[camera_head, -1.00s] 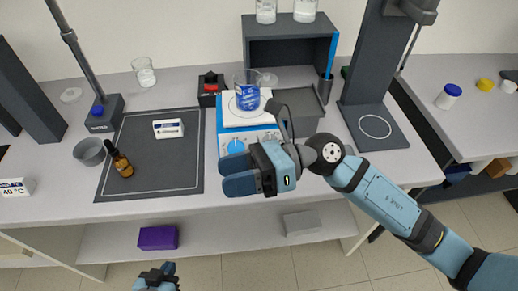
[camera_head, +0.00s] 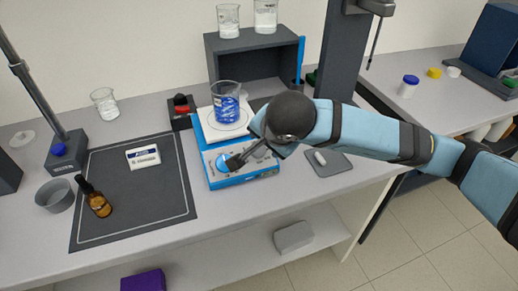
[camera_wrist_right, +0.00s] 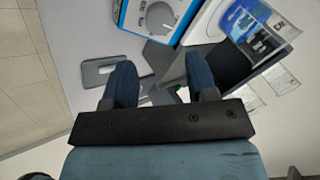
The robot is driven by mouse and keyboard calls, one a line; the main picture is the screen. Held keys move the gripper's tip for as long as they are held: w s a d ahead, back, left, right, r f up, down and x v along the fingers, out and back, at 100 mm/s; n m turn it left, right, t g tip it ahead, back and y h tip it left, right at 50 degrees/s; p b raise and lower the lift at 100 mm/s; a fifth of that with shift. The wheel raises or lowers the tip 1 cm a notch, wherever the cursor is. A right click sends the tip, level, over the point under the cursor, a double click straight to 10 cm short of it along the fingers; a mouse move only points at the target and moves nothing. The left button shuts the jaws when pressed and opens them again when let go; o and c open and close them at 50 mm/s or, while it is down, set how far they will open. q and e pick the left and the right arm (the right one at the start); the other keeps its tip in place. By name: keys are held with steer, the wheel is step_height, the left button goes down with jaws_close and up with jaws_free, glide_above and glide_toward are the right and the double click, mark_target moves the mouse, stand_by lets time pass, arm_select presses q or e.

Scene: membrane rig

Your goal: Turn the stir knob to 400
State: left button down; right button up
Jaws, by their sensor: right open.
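The stirrer hotplate (camera_head: 205,150) has a blue-edged body and a white top, with a beaker of blue liquid (camera_head: 227,104) on it. The dial readings are too small to read.
A grey pad (camera_head: 330,165) with a small white piece lies right of the hotplate. A red-and-black device (camera_head: 182,110) stands close to its left. A dark mat (camera_head: 120,205) holds a white box (camera_head: 143,157) and an amber bottle (camera_head: 94,198). A dark shelf (camera_head: 262,45) stands behind.

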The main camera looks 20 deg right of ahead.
mark_target(260, 149)
steer(key=x, duration=1)
steer(key=shift+a, duration=0.15)
steer(key=shift+c, duration=0.2)
steer(key=c, duration=0.6)
